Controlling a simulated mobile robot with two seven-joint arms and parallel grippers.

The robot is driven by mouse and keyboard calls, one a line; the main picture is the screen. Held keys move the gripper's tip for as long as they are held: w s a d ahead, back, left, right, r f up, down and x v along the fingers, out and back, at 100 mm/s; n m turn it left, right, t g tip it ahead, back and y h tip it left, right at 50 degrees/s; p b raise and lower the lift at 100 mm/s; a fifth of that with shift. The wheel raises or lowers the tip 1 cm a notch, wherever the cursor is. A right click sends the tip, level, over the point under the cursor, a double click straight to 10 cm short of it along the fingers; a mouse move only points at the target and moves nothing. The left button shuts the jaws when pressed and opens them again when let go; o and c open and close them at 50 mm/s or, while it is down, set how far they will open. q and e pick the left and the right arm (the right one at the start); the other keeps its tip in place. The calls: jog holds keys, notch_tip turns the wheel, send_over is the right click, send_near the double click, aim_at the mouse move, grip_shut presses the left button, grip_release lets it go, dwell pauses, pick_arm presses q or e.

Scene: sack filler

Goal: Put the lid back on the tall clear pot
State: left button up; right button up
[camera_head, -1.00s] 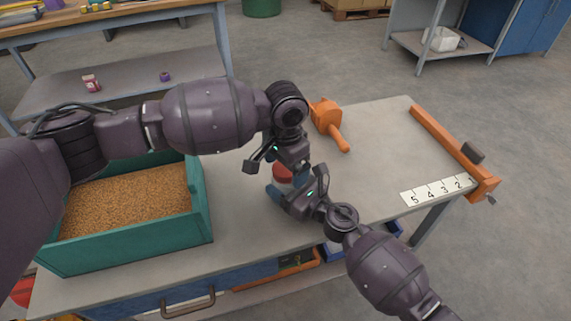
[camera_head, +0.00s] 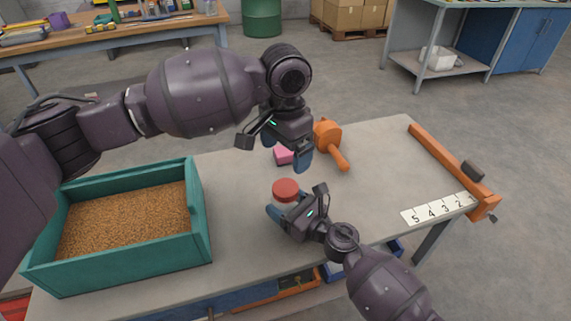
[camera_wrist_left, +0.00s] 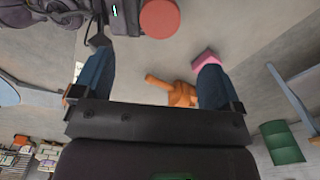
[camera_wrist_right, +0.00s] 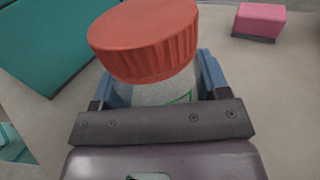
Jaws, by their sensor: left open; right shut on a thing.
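The tall clear pot (camera_head: 284,205) stands upright at the middle of the bench, with its red lid (camera_head: 286,189) on its mouth. In the right wrist view the ribbed lid (camera_wrist_right: 147,38) sits over the clear wall (camera_wrist_right: 160,93), looking level; how tightly it is screwed on cannot be told. My right gripper (camera_head: 283,212) is shut around the pot's body, below the lid. My left gripper (camera_head: 286,150) is open and empty, raised above and behind the pot. In the left wrist view the lid (camera_wrist_left: 160,18) lies clear of its fingers (camera_wrist_left: 155,75).
A teal grain bin (camera_head: 115,268) stands at the left. A pink block (camera_head: 284,155) and an orange tool (camera_head: 329,138) lie behind the pot. An orange rail (camera_head: 450,160) and a number strip (camera_head: 437,209) are at the right. The bench between is clear.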

pick_arm(q)
jog(key=shift+r, duration=0.7)
pick_arm(e)
jog(key=o, duration=1.8)
jog(key=shift+d, duration=0.1)
jog(key=v, duration=1)
jog(key=shift+s+d, duration=0.25)
